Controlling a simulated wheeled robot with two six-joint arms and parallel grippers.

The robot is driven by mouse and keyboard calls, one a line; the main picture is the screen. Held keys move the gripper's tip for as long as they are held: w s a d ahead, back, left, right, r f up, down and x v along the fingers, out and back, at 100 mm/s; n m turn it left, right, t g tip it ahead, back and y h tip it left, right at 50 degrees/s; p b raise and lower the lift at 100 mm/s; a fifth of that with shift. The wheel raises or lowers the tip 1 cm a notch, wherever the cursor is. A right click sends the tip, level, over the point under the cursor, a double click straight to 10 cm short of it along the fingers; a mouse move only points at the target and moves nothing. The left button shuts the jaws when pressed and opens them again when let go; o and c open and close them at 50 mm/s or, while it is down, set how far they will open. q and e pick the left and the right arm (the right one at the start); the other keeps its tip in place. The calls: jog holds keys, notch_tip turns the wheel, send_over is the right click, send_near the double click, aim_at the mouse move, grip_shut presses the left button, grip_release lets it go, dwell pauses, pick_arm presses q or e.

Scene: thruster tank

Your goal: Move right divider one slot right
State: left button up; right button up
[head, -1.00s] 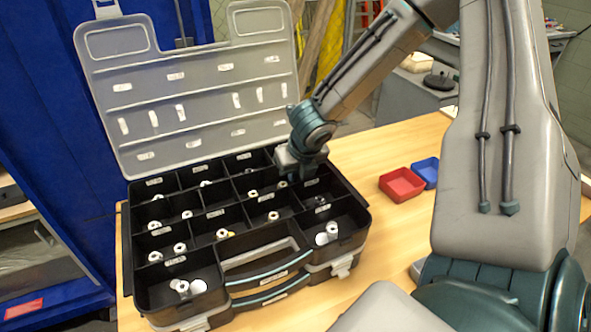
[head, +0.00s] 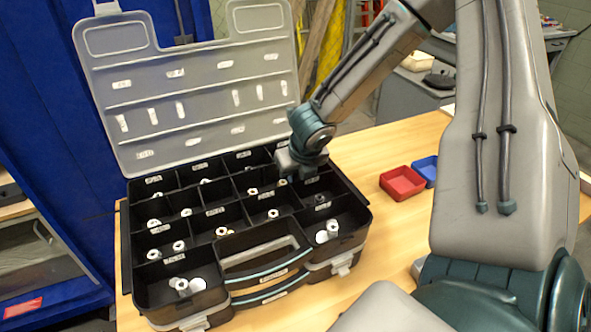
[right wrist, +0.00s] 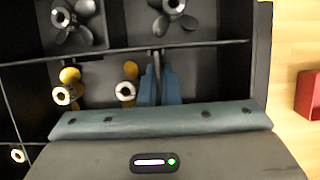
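The open black case (head: 141,277) stands on the table, with dividers splitting it into compartments. My right gripper (right wrist: 160,88) reaches down into the case towards its right side. In the right wrist view its two blue fingertips are close together on either side of a thin dark upright divider (right wrist: 157,62), and look shut on it. In the head view my gripper hides the divider. My left gripper is not in view.
A clear lid (head: 190,95) stands raised behind the case. A red tray (head: 402,183) and a blue tray (head: 428,168) sit on the wooden table (head: 372,150) to the right. Dark propellers (right wrist: 75,22) fill compartments above the cross wall (right wrist: 110,55).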

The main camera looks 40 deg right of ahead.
jog(key=o, duration=0.5)
jog(key=shift+r, duration=0.1)
